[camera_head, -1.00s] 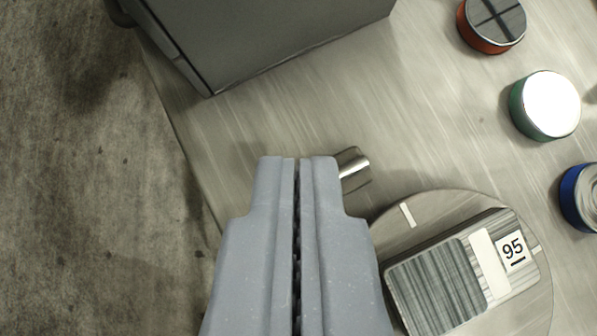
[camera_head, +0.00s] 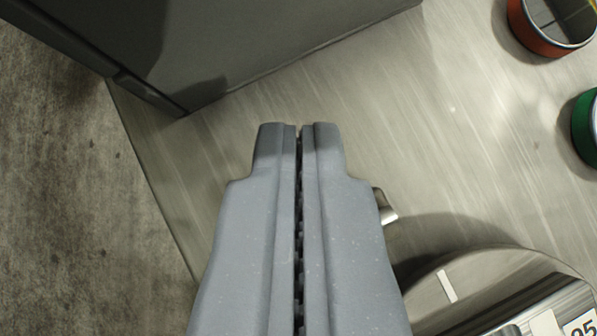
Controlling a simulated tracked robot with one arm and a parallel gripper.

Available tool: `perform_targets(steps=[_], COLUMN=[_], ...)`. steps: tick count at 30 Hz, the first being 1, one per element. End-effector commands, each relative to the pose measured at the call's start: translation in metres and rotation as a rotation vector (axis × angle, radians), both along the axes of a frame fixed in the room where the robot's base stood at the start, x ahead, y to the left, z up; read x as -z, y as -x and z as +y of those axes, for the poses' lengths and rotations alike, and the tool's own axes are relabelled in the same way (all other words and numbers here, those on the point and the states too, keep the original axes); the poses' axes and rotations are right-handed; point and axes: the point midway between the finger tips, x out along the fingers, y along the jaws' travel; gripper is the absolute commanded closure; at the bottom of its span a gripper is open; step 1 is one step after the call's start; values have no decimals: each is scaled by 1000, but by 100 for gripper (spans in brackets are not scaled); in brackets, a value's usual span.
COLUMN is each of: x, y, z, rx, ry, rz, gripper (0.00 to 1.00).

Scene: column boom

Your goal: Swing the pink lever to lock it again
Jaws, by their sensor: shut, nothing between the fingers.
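My gripper (camera_head: 298,128) is shut and empty, in the middle of the view, above the brushed metal table. No pink lever shows in this view. A small shiny metal piece (camera_head: 387,207) shows just right of my gripper and is partly hidden behind it. I cannot tell what it belongs to. A round metal disc (camera_head: 432,286) at the lower right carries a block with a number label (camera_head: 583,326), cut off by the frame edge.
A dark grey box (camera_head: 230,45) stands at the top left on the metal table (camera_head: 440,130). An orange-red round container (camera_head: 540,38) and a green one (camera_head: 588,125) are at the right edge. Rough grey floor (camera_head: 60,180) lies left of the table edge.

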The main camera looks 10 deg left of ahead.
Motion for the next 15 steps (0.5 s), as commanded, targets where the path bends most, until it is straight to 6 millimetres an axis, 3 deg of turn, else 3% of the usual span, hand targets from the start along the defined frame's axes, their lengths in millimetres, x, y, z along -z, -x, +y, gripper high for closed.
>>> perform_targets(steps=[9,15], x=[24,25], y=[-20,-5], z=[3,0], rx=[0,1], ry=[0,0], rz=[2,-1], gripper=[100,100])
